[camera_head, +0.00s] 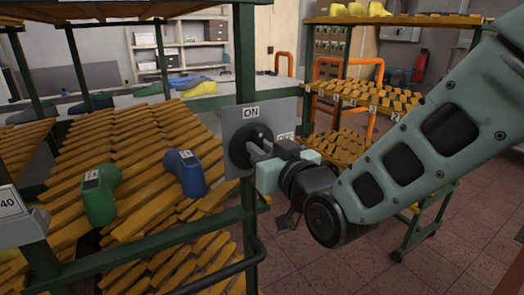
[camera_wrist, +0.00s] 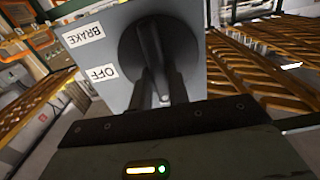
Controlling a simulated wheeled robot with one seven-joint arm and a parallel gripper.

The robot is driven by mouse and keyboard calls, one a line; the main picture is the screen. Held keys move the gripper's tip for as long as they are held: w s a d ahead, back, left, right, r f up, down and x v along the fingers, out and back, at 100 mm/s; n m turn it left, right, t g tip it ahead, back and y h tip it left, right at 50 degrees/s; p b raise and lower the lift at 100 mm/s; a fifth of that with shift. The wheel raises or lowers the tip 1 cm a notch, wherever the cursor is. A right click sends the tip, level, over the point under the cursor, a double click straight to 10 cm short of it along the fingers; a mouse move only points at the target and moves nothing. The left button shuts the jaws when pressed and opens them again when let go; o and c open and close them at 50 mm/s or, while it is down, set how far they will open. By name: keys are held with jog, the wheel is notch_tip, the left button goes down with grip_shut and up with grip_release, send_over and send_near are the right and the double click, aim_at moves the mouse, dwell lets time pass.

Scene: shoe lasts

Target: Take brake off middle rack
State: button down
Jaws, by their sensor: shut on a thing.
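The grey brake panel (camera_head: 232,122) is fixed to the green post of the near rack. In the head view it carries an ON label (camera_head: 250,112) at the top and a partly hidden OFF label (camera_head: 286,137) at the right. The round black brake knob (camera_head: 238,154) is at its middle; it also shows in the wrist view (camera_wrist: 133,62), beside tilted BRAKE (camera_wrist: 84,33) and OFF (camera_wrist: 101,73) labels. My gripper (camera_head: 255,150) reaches it from the right and is shut on the knob's grip. Its fingers (camera_wrist: 164,85) cover most of that grip, so its exact angle is hard to tell.
A green shoe last (camera_head: 99,200) and a blue one (camera_head: 187,174) stand on the near rack's wooden slats (camera_head: 130,160), left of the panel. A second slatted rack (camera_head: 365,95) stands behind at the right. Tiled floor (camera_head: 460,230) is open at the lower right.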

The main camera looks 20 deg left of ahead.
jog(key=shift+f, duration=0.15)
jog(key=shift+w+d+f+m+b, duration=0.1)
jog(key=shift+f+m+b, duration=0.05)
jog(key=shift+m+b, duration=2.55)
jog(key=shift+w+d+f+m+b, duration=0.15)
jog(key=shift+m+b, duration=2)
jog(key=shift+m, duration=1)
jog(key=shift+w+d+f+m+b, duration=0.1)
jog(key=shift+f+m+b, duration=0.05)
jog(key=shift+m+b, duration=2.55)
jog(key=shift+m, duration=0.45)
jog(key=c, duration=1.3)
grip_release()
jog(key=shift+c, duration=0.2)
